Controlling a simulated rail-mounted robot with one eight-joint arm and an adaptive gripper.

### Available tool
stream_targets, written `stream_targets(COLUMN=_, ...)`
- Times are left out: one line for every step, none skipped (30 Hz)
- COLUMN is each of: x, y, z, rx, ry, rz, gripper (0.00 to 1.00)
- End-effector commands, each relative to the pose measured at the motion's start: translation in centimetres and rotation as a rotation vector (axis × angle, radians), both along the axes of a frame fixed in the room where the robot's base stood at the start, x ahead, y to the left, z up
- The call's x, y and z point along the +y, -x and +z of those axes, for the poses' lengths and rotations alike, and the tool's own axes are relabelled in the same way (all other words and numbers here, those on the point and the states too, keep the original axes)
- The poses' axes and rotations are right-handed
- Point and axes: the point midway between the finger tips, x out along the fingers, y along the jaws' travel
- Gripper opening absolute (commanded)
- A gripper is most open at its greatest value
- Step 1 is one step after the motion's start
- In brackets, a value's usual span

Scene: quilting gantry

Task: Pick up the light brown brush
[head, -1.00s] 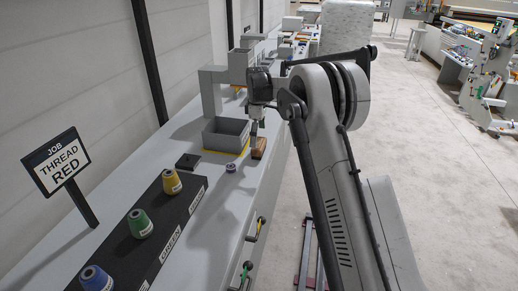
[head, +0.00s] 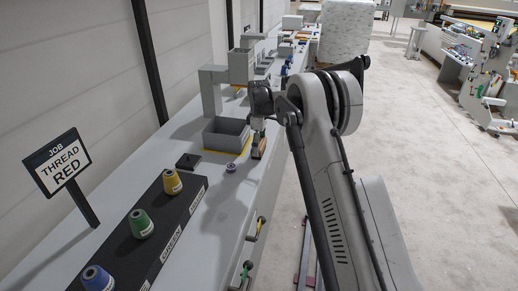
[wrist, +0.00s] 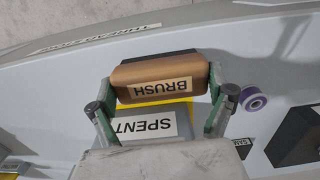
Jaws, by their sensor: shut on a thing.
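The light brown brush (head: 259,152) is at the right edge of the grey bench top, just right of the grey bin. In the wrist view the brush (wrist: 160,75) shows a "BRUSH" label, upside down, and a dark strip along its far side. My gripper (head: 258,142) is shut on the brush, one finger at each end of it. The wrist view shows both green-and-grey fingers of my gripper (wrist: 162,84) against its ends. Whether the brush touches the bench cannot be told.
A grey bin (head: 227,134) stands on a yellow-edged patch left of the brush. A "SPENT" label (wrist: 145,127) lies close under my gripper. A small purple spool (head: 231,167) is nearby. Yellow (head: 172,182), green (head: 140,223) and blue (head: 97,278) cones stand on a black strip.

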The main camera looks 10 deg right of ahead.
Motion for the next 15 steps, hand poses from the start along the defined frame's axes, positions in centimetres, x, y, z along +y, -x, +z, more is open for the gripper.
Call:
stream_targets(x=0.0, y=0.0, z=0.0, rx=0.0, ry=0.0, rz=0.0, gripper=0.54)
stream_targets(x=0.0, y=0.0, z=0.0, rx=0.0, ry=0.0, rz=0.0, gripper=0.54)
stream_targets(x=0.0, y=0.0, z=0.0, rx=0.0, ry=0.0, rz=0.0, gripper=0.54)
stream_targets(x=0.0, y=0.0, z=0.0, rx=0.0, ry=0.0, rz=0.0, gripper=0.54)
stream_targets(x=0.0, y=0.0, z=0.1, rx=0.0, ry=0.0, rz=0.0, gripper=0.54)
stream_targets(x=0.0, y=0.0, z=0.1, rx=0.0, ry=0.0, rz=0.0, gripper=0.54)
stream_targets(x=0.0, y=0.0, z=0.2, rx=0.0, ry=0.0, rz=0.0, gripper=0.54)
stream_targets(x=0.0, y=0.0, z=0.3, rx=0.0, ry=0.0, rz=0.0, gripper=0.54)
stream_targets(x=0.0, y=0.0, z=0.4, rx=0.0, ry=0.0, rz=0.0, gripper=0.54)
stream_targets(x=0.0, y=0.0, z=0.6, rx=0.0, ry=0.0, rz=0.0, gripper=0.54)
stream_targets(x=0.0, y=0.0, z=0.8, rx=0.0, ry=0.0, rz=0.0, gripper=0.54)
stream_targets(x=0.0, y=0.0, z=1.2, rx=0.0, ry=0.0, rz=0.0, gripper=0.54)
stream_targets(x=0.0, y=0.0, z=1.6, rx=0.0, ry=0.0, rz=0.0, gripper=0.54)
stream_targets(x=0.0, y=0.0, z=1.9, rx=0.0, ry=0.0, rz=0.0, gripper=0.54)
stream_targets(x=0.0, y=0.0, z=2.5, rx=0.0, ry=0.0, rz=0.0, gripper=0.54)
